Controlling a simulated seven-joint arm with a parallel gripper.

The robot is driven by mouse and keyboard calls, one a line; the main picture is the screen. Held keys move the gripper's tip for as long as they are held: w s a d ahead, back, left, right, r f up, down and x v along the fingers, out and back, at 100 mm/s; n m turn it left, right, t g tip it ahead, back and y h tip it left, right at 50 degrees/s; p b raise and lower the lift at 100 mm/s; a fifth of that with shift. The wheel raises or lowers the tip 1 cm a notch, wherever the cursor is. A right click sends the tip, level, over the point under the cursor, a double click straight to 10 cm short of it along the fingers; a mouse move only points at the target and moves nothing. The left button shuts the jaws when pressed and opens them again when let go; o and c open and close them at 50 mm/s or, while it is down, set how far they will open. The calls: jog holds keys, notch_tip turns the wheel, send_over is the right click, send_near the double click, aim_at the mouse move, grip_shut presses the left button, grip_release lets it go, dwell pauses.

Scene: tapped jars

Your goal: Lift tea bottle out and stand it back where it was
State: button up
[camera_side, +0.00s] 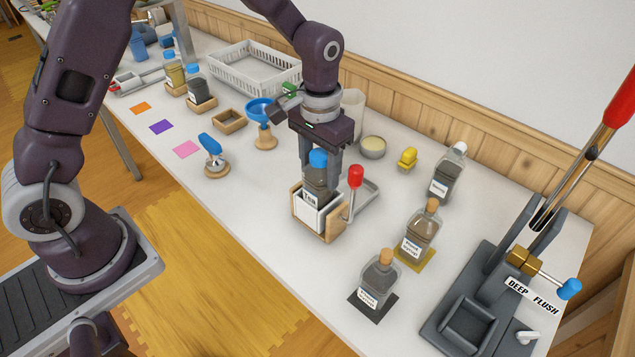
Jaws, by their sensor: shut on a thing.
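The tea bottle (316,175) has a blue cap and a dark body.
A red-knobbed lever (355,178) stands right beside the box. Corked bottles (378,280) (421,231) are to the right, near a grey "DEEP FLUSH" machine (467,322). A white basket (255,70) is at the back.

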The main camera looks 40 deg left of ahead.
aim_at(320, 154)
jog(key=shift+r, duration=3.45)
jog(key=shift+r, duration=0.1)
jog(key=r, duration=0.3)
jog(key=a+r, duration=0.1)
jog(key=r, duration=0.1)
jog(key=s+a+n, duration=0.2)
jog(key=a+n, duration=0.3)
jog(key=a, duration=0.9)
notch_tip(320, 154, down, 10)
jog(key=shift+s+f, duration=0.15)
jog(key=shift+f, duration=2.9)
jog(key=shift+f, duration=0.65)
